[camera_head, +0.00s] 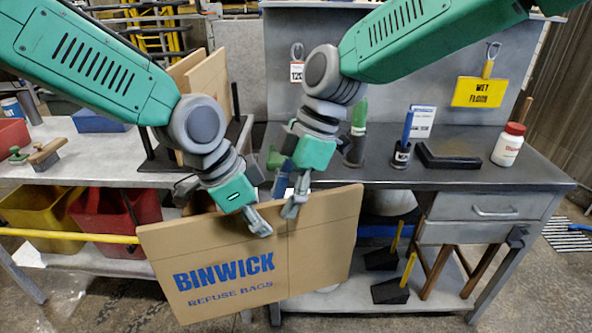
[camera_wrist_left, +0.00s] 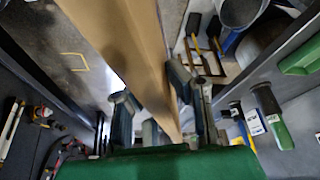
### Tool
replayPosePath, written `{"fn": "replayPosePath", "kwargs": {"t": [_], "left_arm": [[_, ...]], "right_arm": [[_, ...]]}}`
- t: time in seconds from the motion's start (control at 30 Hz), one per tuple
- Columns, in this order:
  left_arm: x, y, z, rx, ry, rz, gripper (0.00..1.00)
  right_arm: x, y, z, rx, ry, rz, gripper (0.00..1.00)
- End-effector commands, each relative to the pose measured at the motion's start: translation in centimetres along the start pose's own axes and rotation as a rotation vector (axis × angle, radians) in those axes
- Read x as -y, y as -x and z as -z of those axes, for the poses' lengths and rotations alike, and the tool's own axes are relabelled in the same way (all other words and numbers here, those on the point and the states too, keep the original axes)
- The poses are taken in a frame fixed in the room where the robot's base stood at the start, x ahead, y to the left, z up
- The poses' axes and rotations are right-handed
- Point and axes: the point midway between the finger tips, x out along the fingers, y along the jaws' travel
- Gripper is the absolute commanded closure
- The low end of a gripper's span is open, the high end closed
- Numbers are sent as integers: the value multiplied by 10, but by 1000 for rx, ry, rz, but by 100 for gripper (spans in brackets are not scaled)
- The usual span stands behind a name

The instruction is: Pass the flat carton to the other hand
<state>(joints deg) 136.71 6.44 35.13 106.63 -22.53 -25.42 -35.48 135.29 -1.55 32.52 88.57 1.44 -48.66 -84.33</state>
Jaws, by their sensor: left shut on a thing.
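The flat carton (camera_head: 325,240), brown with blue BINWICK REFUSE BAGS print, hangs upright and slightly tilted in front of the benches. My left gripper (camera_head: 256,218) is shut on its top edge near the middle, with a finger lying over the printed face. My right gripper (camera_head: 290,198) is just right of it at the same top edge. One right finger shows in front of the carton and another part behind the edge; whether it is clamped is unclear. In the left wrist view, the carton (camera_wrist_left: 115,35) runs edge-on between the fingers of my left gripper (camera_wrist_left: 155,105).
On the left, a bench holds upright cardboard sheets (camera_head: 208,75). A yellow bin (camera_head: 40,215) and red bin (camera_head: 110,215) stand below.

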Motion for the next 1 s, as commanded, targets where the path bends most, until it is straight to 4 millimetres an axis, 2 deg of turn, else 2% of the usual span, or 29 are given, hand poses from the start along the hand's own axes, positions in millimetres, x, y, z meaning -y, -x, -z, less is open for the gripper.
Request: {"fn": "replayPosePath", "kwargs": {"t": [0.1,0.23,0.6,0.63,0.7,0.73,0.9,0.93,0.97,1.0], "left_arm": [[0,0,0,-1,0,1,100],[0,0,0,-1,0,1,100],[0,0,0,-1,0,1,100],[0,0,0,-1,0,1,100],[0,0,0,-1,0,1,100],[0,0,0,-1,0,1,100],[-1,0,1,-1,-2,-1,100],[-1,0,1,-1,-2,-1,77],[-1,0,1,-1,-2,-1,66],[-1,0,1,-1,-2,-1,63]], "right_arm": [[1,-18,0,1,1,3,64],[0,-30,0,0,0,1,64],[0,-36,0,0,-1,-1,64],[0,-36,0,0,-1,-1,67],[0,-36,0,0,-1,-1,92],[0,-36,0,0,-1,-1,100],[0,-35,0,-1,0,-3,100],[-1,-35,1,-1,0,-4,100],[-1,-35,1,-1,0,-5,100],[-1,-35,1,-1,0,-4,100]]}}
